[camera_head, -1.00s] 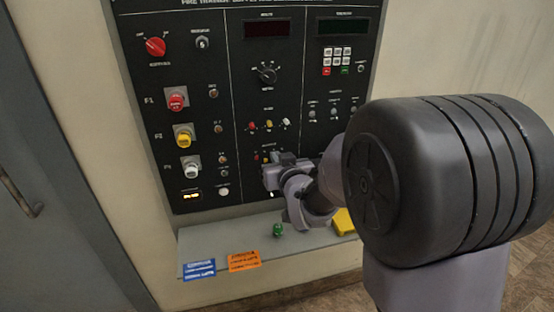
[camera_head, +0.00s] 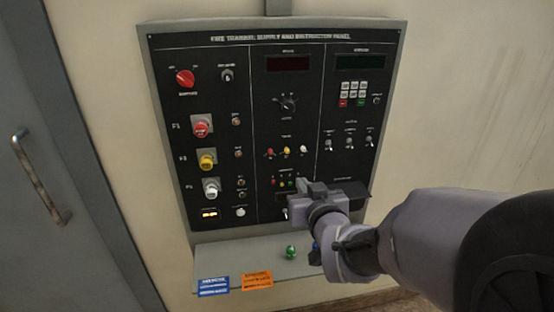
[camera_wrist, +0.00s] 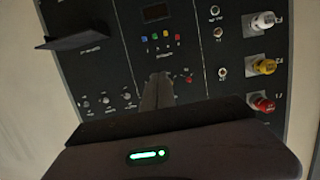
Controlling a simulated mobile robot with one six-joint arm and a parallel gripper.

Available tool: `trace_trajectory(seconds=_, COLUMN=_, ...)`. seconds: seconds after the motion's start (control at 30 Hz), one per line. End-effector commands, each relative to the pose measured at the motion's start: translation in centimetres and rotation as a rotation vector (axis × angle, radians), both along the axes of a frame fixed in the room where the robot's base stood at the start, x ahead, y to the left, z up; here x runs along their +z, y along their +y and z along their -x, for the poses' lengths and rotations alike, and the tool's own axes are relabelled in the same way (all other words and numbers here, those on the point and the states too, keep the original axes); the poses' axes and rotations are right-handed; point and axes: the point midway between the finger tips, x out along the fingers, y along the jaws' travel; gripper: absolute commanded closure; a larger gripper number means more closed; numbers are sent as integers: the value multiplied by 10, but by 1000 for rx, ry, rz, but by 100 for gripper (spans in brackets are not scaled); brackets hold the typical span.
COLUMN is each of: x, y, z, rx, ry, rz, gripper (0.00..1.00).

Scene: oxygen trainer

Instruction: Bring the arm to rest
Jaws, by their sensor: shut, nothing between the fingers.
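My gripper (camera_head: 287,213) is in front of the lower middle of the black control panel (camera_head: 254,125), near the row of small coloured buttons. In the wrist view its fingers (camera_wrist: 158,88) are together with nothing between them, and the panel is seen upside down behind them. I cannot tell whether the fingertips touch the panel. My arm reaches in from the lower right and hides the panel's lower right part in the head view.
Red (camera_head: 202,126), yellow (camera_head: 207,159) and white (camera_head: 211,188) knobs stick out at the panel's left. A grey shelf (camera_head: 222,257) below bears a green object (camera_head: 291,252), a blue card (camera_head: 213,286) and an orange card (camera_head: 256,280). A grey door (camera_head: 70,165) stands at left.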

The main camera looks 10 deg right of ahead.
Motion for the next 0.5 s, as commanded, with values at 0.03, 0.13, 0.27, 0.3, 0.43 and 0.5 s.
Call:
trace_trajectory(seconds=0.03, x=0, y=0, z=0, rx=0, ry=0, rz=0, gripper=100)
trace_trajectory(seconds=0.13, x=0, y=0, z=0, rx=-1, ry=2, rz=-1, gripper=100)
trace_trajectory(seconds=0.27, x=3, y=-4, z=22, rx=-47, ry=93, rz=-49, gripper=100)
trace_trajectory(seconds=0.3, x=4, y=-4, z=39, rx=-73, ry=159, rz=-83, gripper=100)
trace_trajectory(seconds=0.43, x=-5, y=9, z=122, rx=-134, ry=428, rz=-226, gripper=100)
trace_trajectory(seconds=0.5, x=-12, y=23, z=171, rx=-143, ry=565, rz=-302, gripper=100)
